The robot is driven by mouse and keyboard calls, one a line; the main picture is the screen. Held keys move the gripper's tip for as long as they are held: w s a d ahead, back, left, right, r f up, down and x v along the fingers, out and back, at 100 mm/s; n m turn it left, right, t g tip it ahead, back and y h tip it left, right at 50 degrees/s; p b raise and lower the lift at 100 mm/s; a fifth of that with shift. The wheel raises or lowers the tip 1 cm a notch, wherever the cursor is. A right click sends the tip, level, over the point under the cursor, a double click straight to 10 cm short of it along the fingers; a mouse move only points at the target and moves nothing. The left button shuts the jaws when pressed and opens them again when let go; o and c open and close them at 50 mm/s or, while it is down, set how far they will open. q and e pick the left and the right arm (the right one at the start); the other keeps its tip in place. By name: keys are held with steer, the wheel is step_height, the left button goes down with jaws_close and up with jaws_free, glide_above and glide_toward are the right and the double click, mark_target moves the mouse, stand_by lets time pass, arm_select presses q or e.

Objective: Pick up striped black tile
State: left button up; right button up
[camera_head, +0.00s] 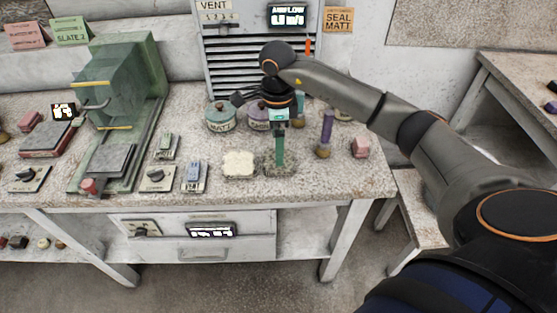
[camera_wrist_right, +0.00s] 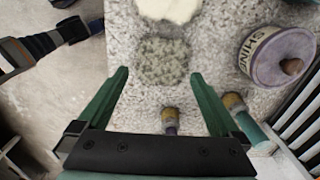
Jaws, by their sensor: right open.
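I cannot make out a striped black tile in either view. Small dark pieces (camera_head: 18,242) lie on the lower shelf at the far left, too small to tell. My right gripper (camera_head: 280,158) reaches down over the worktop from the right, fingers pointing down. In the right wrist view its two green fingers (camera_wrist_right: 158,78) stand wide apart with nothing between them. A rough grey-green pad (camera_wrist_right: 162,60) lies just beyond the fingertips, beside a cream pad (camera_head: 238,164). My left gripper is not in view.
A green press (camera_head: 120,85) stands on the worktop (camera_head: 340,185) at the left. Lidded jars, the teal one (camera_head: 220,117) marked MATT, stand behind the gripper. The front right worktop is clear.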

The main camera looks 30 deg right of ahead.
step_height(320, 180, down, 6)
steer(key=shift+w+d+r+p, duration=0.1)
steer(key=shift+d+r+p, duration=0.1)
steer(key=shift+p, duration=0.2)
steer(key=shift+c, duration=0.2)
steer(key=c, duration=1.4)
steer(key=shift+r, duration=0.2)
